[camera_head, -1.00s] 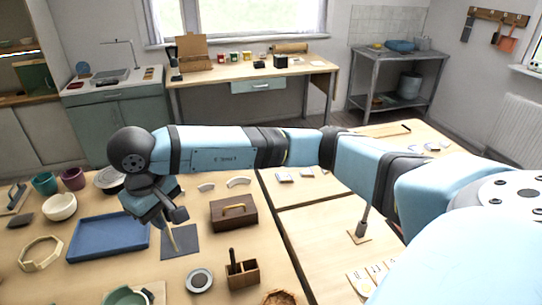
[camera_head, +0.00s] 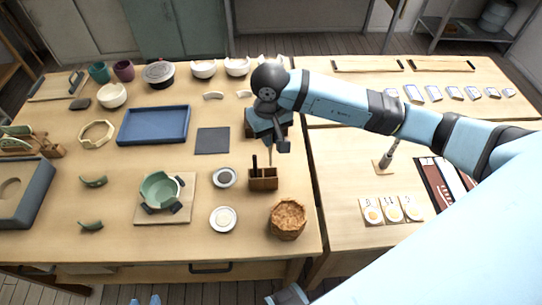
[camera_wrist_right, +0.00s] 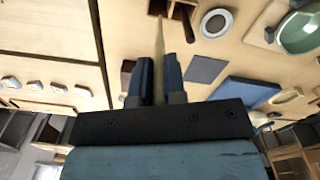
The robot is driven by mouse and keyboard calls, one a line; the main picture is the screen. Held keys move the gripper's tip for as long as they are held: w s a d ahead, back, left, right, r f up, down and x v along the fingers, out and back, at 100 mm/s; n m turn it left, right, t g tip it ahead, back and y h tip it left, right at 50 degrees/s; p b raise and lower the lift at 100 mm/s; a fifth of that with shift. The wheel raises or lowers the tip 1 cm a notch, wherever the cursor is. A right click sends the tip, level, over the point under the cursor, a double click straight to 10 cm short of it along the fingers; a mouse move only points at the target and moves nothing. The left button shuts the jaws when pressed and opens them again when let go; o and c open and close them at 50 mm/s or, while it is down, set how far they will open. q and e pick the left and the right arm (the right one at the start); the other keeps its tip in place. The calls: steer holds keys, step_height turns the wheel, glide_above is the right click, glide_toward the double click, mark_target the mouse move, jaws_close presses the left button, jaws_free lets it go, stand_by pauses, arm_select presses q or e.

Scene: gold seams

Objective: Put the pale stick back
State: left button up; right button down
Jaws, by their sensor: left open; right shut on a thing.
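My right gripper (camera_head: 270,136) is shut on the pale stick (camera_wrist_right: 158,45), which sticks out between its two fingers in the right wrist view. In the head view this gripper is over the brown lidded box, just behind the small wooden holder (camera_head: 263,181). A dark stick (camera_head: 254,162) stands in the holder's left part. The pale stick's lower end is near the holder; I cannot tell whether it is inside. My left gripper (camera_head: 145,300) is open at the bottom edge, only its fingertips showing.
The brown box (camera_head: 248,128) is partly hidden behind my right gripper. A dark square mat (camera_head: 212,141) and blue tray (camera_head: 140,138) lie to the left.

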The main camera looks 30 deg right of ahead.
mark_target(270, 159)
step_height(270, 159, down, 9)
steer(key=shift+f+p, duration=0.2)
steer(key=shift+p, duration=0.4)
steer(key=shift+f, duration=0.3)
steer(key=shift+f+b, duration=0.15)
steer(key=shift+b, duration=0.15)
steer(key=c, duration=1.2)
jaws_free()
